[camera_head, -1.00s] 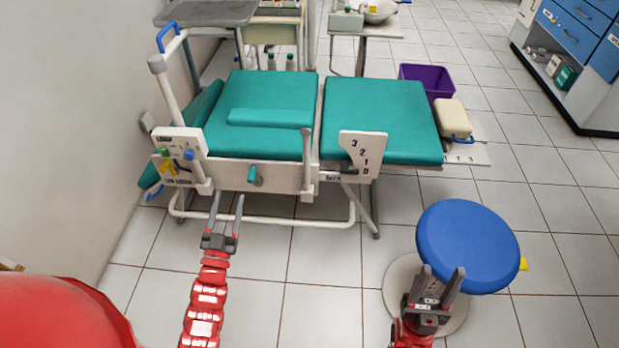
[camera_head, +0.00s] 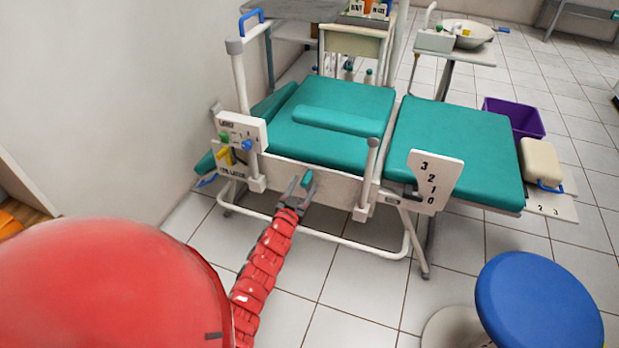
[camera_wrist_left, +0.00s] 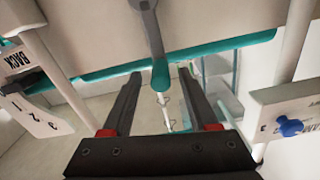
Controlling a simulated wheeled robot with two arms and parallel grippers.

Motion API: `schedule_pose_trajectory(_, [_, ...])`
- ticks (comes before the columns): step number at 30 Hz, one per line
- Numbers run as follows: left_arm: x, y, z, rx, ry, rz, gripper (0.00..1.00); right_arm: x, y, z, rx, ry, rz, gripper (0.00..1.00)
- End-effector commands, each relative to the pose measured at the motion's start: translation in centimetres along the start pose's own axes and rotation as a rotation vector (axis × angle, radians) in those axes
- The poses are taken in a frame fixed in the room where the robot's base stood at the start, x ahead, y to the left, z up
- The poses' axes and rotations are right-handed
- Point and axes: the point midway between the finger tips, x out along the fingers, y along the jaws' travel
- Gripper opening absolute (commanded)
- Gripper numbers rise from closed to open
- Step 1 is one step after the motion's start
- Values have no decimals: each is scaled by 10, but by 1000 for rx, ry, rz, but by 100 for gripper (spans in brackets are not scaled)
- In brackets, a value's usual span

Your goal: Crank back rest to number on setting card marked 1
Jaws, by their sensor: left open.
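The crank's teal handle (camera_head: 307,178) sticks out from the white side panel of the teal couch (camera_head: 345,110). My left gripper (camera_head: 293,187) is open at the handle. In the left wrist view, the grey crank arm and teal handle (camera_wrist_left: 160,74) appear between the fingertips (camera_wrist_left: 160,80), with gaps on both sides. The white number plate (camera_head: 436,182), reading 3, 2, 1, 0 downward, stands right of the panel by a BACK label (camera_head: 391,200). A dark pointer seems to be low beside it. The teal back section (camera_head: 455,150) looks nearly flat. My right gripper is out of view.
A white board with small numbers (camera_head: 555,208) lies at the couch's right end; I cannot read a card marked 1. A blue stool (camera_head: 538,300) stands front right. A control box with knobs (camera_head: 242,132) is left of the crank. White frame rails run below.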

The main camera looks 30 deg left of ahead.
Motion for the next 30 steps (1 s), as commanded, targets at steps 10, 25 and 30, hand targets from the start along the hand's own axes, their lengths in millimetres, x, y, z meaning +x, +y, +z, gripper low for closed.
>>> schedule_pose_trajectory(10, [46, 0, 1, 2, -1, -1, 60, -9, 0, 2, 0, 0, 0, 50])
schedule_pose_trajectory(25, [52, -1, 1, 1, -2, -1, 43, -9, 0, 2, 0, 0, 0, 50])
schedule_pose_trajectory(30, [52, -1, 1, 1, -1, -1, 13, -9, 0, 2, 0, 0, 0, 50])
